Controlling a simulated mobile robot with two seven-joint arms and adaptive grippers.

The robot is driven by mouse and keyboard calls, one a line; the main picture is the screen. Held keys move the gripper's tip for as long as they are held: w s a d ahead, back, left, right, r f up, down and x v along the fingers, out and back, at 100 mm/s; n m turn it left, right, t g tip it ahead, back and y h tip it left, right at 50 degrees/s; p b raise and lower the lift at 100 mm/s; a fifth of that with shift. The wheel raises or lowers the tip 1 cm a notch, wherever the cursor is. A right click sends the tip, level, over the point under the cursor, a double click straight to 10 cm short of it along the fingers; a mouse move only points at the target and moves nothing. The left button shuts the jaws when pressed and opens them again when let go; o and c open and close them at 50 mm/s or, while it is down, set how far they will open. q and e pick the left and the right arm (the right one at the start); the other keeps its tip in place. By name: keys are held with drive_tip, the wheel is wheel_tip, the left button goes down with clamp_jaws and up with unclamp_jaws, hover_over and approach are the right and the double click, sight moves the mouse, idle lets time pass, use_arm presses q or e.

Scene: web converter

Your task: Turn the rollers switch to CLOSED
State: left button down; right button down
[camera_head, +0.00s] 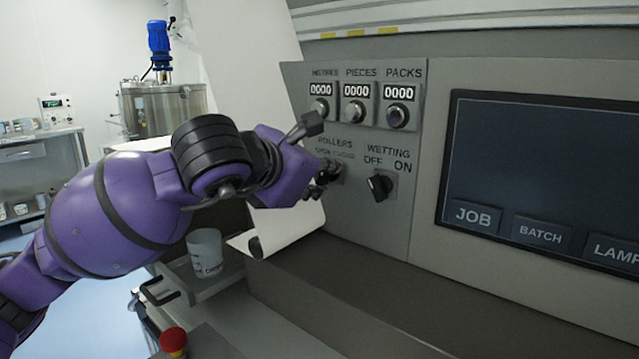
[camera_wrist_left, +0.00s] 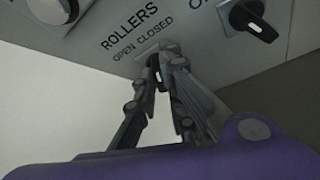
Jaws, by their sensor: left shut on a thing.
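The rollers switch sits under the ROLLERS OPEN CLOSED label on the grey control panel (camera_head: 385,225). In the head view my left gripper (camera_head: 328,172) is at the switch and mostly hides it. In the left wrist view the left gripper's fingers (camera_wrist_left: 163,60) come together on the rollers switch (camera_wrist_left: 157,60), just below the label. Only a small dark part of the switch shows between the fingertips, so I cannot tell which way it points. My right gripper is in neither view.
The wetting switch (camera_head: 381,186) is just right of the rollers switch; it also shows in the left wrist view (camera_wrist_left: 254,22). Counter knobs (camera_head: 355,112) are above. A screen (camera_head: 545,180) is at the right. A white cup (camera_head: 205,252) and a red button (camera_head: 173,340) are below my arm.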

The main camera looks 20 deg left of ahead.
use_arm(q)
drive_tip(key=shift+m+y+b, duration=0.3)
drive_tip(key=shift+m+b, duration=0.1)
drive_tip(key=shift+m, duration=0.1)
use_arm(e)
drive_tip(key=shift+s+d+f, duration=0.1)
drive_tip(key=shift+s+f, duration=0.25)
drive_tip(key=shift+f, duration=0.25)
use_arm(q)
drive_tip(key=c, duration=1.8)
unclamp_jaws()
drive_tip(key=shift+c, duration=0.2)
drive_tip(key=v, duration=1.2)
drive_tip(key=shift+f, duration=0.25)
drive_tip(key=shift+s, duration=0.1)
